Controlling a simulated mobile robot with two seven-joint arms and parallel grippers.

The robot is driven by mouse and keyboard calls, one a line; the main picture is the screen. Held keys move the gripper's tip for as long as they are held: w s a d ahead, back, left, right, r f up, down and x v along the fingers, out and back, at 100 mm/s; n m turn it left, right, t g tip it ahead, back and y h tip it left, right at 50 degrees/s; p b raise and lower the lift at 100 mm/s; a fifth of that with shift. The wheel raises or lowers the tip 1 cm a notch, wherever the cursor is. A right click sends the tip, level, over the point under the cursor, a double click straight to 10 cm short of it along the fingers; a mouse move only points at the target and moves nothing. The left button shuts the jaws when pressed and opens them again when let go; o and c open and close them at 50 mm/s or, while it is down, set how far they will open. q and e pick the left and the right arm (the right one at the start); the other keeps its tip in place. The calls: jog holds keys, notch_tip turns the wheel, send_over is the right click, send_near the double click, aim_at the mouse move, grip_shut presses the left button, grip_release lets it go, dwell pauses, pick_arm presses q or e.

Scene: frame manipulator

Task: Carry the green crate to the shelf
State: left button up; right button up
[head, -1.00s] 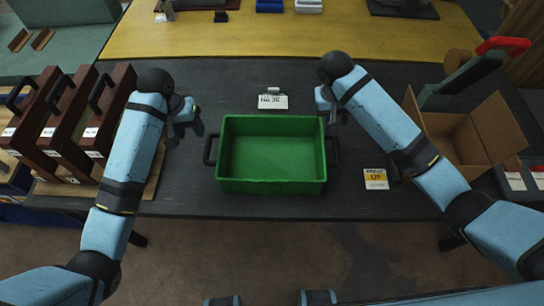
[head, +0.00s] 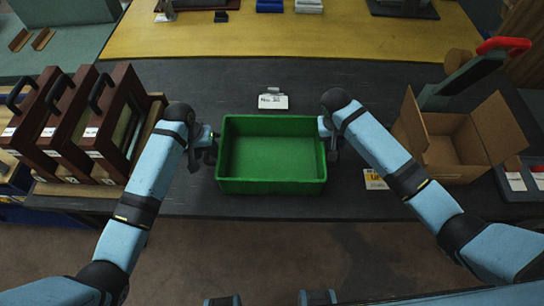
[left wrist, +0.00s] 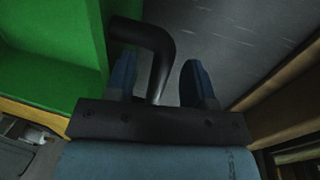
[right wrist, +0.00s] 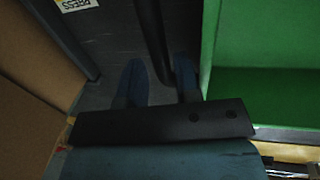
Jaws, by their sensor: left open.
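The empty green crate (head: 271,186) sits upright on the dark table. My left gripper (head: 211,148) is at the crate's left side, open. In the left wrist view, the black left handle (left wrist: 152,38) reaches between its two spread fingers (left wrist: 161,80). My right gripper (head: 329,148) is at the crate's right side. In the right wrist view its fingers (right wrist: 162,82) are apart, with the black right handle (right wrist: 152,40) running between them. The green wall (right wrist: 212,45) stands beside that handle. In the head view both handles are mostly hidden by the grippers. The shelf cannot be made out.
A small white label (head: 273,101) stands behind the crate. An open cardboard box (head: 455,150) and a partly covered yellow-and-white card (head: 374,179) are on the right. Several dark wooden frames (head: 120,130) stand on the left. Bare table (head: 270,72) lies behind the crate.

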pick_arm(q)
jog(key=shift+d+f, duration=0.15)
jog(key=shift+f, duration=0.55)
jog(key=shift+d+f, duration=0.15)
jog(key=shift+f, duration=0.55)
pick_arm(e)
jog(key=shift+d+f, duration=0.15)
jog(key=shift+f, duration=0.55)
jog(key=shift+d+f, duration=0.1)
jog(key=shift+f, duration=0.6)
pick_arm(q)
jog(key=c, duration=0.7)
pick_arm(e)
grip_shut()
pick_arm(q)
grip_shut()
pick_arm(e)
jog(key=shift+r, duration=0.1)
